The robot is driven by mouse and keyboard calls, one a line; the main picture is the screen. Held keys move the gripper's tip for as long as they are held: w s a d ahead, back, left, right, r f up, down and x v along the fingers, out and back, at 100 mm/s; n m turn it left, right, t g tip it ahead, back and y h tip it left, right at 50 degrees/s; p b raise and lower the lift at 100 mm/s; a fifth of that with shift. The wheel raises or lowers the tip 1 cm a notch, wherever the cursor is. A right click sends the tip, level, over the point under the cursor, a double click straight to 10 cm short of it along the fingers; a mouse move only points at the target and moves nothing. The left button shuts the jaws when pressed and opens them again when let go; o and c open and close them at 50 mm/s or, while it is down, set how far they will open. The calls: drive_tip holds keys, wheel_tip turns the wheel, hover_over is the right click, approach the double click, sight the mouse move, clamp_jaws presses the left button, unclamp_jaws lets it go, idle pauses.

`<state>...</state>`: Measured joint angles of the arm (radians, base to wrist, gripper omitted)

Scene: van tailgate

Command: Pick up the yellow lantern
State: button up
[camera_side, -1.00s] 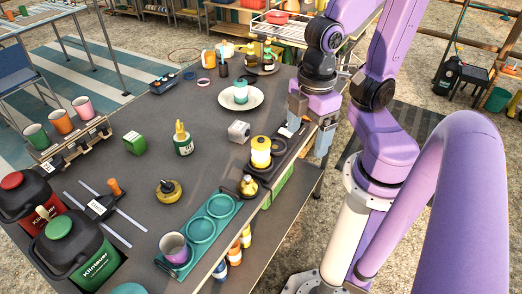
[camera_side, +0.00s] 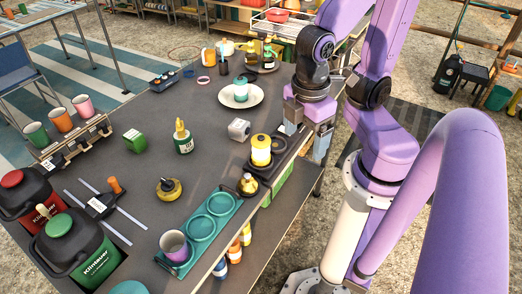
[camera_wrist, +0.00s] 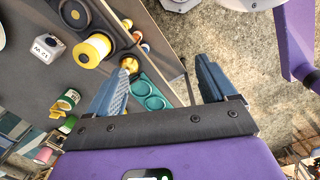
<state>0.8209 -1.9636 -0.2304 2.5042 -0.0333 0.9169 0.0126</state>
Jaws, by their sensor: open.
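The yellow lantern (camera_side: 261,153) has a dark cap and a pale band. It stands upright in a dark tray (camera_side: 286,150) near the table's right edge. In the wrist view the lantern (camera_wrist: 94,48) is at upper left, outside the space between the fingers. My gripper (camera_side: 306,137) is open and empty, above and to the right of the lantern in the side view. Its two blue-grey fingers (camera_wrist: 162,68) point past the table's edge in the wrist view. The lantern's underside is hidden by the tray.
A small brass object (camera_side: 248,184) stands close beside the lantern, by a teal tray (camera_side: 236,190) with round recesses. A grey-white block (camera_side: 239,129) is to its left. A plate (camera_side: 228,101) with a cup is behind. The table's middle has free room.

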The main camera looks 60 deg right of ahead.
sight(260, 144)
drive_tip(key=w+a+f+n+t+h, duration=0.2)
drive_tip(key=f+n+t+h, duration=0.3)
drive_tip(key=f+n, duration=0.15)
drive_tip(key=w+a+f+n+t+h, duration=0.2)
drive_tip(key=f+n+t+h, duration=0.3)
drive_tip(key=n, duration=0.2)
drive_tip(key=x, duration=1.7)
drive_tip(key=shift+w+r, duration=0.1)
drive_tip(key=shift+w, duration=0.2)
drive_tip(key=c, duration=1.1)
drive_tip(key=shift+c, duration=0.2)
drive_tip(key=shift+r, duration=0.1)
